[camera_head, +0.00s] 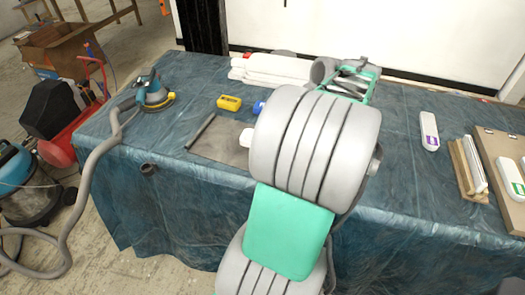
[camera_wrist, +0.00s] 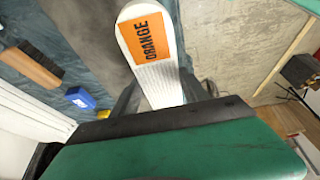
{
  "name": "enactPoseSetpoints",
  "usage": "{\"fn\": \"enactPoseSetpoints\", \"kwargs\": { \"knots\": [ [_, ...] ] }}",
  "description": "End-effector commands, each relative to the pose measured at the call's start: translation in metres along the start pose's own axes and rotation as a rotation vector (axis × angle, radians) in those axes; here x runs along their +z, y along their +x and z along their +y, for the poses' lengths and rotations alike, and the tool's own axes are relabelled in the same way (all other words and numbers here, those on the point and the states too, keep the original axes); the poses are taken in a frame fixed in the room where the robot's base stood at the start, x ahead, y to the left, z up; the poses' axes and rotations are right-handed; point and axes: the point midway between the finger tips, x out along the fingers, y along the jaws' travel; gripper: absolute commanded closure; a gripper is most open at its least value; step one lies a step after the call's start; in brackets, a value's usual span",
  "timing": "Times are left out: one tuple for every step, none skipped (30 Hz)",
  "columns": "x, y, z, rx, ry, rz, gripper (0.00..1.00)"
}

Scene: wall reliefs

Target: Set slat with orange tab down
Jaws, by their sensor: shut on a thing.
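The slat with the orange tab (camera_wrist: 150,45) is white with a ribbed body, and its tab reads ORANGE. In the wrist view my gripper (camera_wrist: 156,98) is shut on it, with dark fingers on either side of its ribbed part. A grey surface lies beyond it on the left and bare floor on the right; I cannot tell its height. A white slat with a purple label (camera_head: 429,130) lies on the table's right part. A white slat with a green label (camera_head: 511,177) is at the right edge.
The table (camera_head: 400,245) has a blue plastic cover. A grey mat (camera_head: 217,140) lies left of my arm, near a yellow block (camera_head: 229,103). A sander (camera_head: 152,92) with a hose stands at left. White rolls (camera_head: 270,68) lie at the back. A wooden board (camera_head: 498,150) is at right.

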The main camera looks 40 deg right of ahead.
Motion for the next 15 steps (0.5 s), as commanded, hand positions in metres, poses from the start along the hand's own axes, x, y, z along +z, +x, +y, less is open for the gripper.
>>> {"fn": "enactPoseSetpoints", "kwargs": {
  "knots": [
    [0.013, -0.005, 0.003, -0.004, -0.008, 0.000, 1.00],
    [0.017, -0.007, 0.004, -0.006, -0.017, 0.000, 1.00],
    [0.021, -0.008, 0.005, -0.009, -0.024, 0.001, 1.00],
    [0.021, -0.007, 0.006, -0.012, -0.029, 0.001, 1.00],
    [0.020, -0.005, 0.008, -0.014, -0.032, 0.001, 1.00],
    [0.017, -0.001, 0.013, -0.015, -0.035, 0.001, 1.00],
    [0.013, 0.004, 0.017, -0.016, -0.036, 0.000, 1.00],
    [0.008, 0.009, 0.021, -0.018, -0.037, 0.000, 1.00],
    [0.002, 0.017, 0.029, -0.018, -0.036, 0.001, 1.00],
    [-0.003, 0.023, 0.034, -0.018, -0.037, 0.000, 1.00],
    [-0.008, 0.029, 0.040, -0.018, -0.036, 0.000, 1.00],
    [-0.014, 0.037, 0.048, -0.018, -0.035, 0.000, 1.00],
    [-0.019, 0.043, 0.053, -0.018, -0.035, 0.000, 1.00],
    [-0.023, 0.049, 0.059, -0.017, -0.035, 0.000, 1.00],
    [-0.028, 0.058, 0.066, -0.017, -0.034, 0.000, 1.00]
  ]
}}
